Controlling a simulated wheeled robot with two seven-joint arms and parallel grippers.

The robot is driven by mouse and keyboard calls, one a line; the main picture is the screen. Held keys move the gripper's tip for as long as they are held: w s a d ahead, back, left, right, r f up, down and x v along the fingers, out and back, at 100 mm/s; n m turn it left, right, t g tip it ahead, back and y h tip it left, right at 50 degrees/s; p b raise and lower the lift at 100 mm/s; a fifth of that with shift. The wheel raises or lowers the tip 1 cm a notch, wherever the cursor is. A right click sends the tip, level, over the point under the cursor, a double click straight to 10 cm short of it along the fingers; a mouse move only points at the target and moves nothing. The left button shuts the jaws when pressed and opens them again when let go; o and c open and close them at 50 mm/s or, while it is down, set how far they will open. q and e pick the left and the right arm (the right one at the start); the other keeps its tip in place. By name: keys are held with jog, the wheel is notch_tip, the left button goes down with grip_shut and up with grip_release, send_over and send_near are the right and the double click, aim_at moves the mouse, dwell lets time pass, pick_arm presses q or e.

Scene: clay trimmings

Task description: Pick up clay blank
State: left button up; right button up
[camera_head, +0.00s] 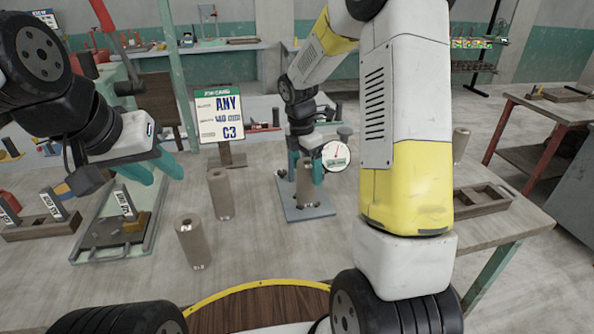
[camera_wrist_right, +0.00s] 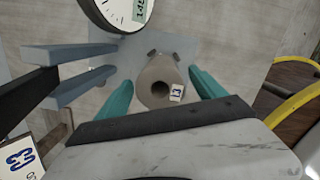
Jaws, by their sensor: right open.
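A brown clay blank (camera_head: 304,186), a cylinder with a hole down its middle, stands upright on a grey gauge base (camera_head: 292,212). It also shows in the right wrist view (camera_wrist_right: 151,75) with a small white label by its hole. My right gripper (camera_head: 306,168) is open, with its teal fingers on either side of this blank and visible gaps beside it. The fingers also show in the wrist view (camera_wrist_right: 161,95). Two similar blanks, a nearer one (camera_head: 193,246) and a farther one (camera_head: 221,197), stand on the table. My left gripper (camera_head: 154,170) is open and empty at left.
A round dial gauge (camera_head: 336,155) sits beside the right gripper. A sign card (camera_head: 220,112) stands behind the blanks. A metal fixture (camera_head: 110,240) and a card rack (camera_head: 40,230) are at left. A wooden tray (camera_head: 484,200) is at right, with another cylinder (camera_head: 460,145) behind it.

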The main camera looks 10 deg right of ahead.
jog(key=f, duration=0.5)
jog(key=shift+d, duration=0.25)
jog(key=shift+r, duration=0.1)
jog(key=shift+c, duration=0.2)
jog(key=shift+w, duration=0.1)
grip_shut()
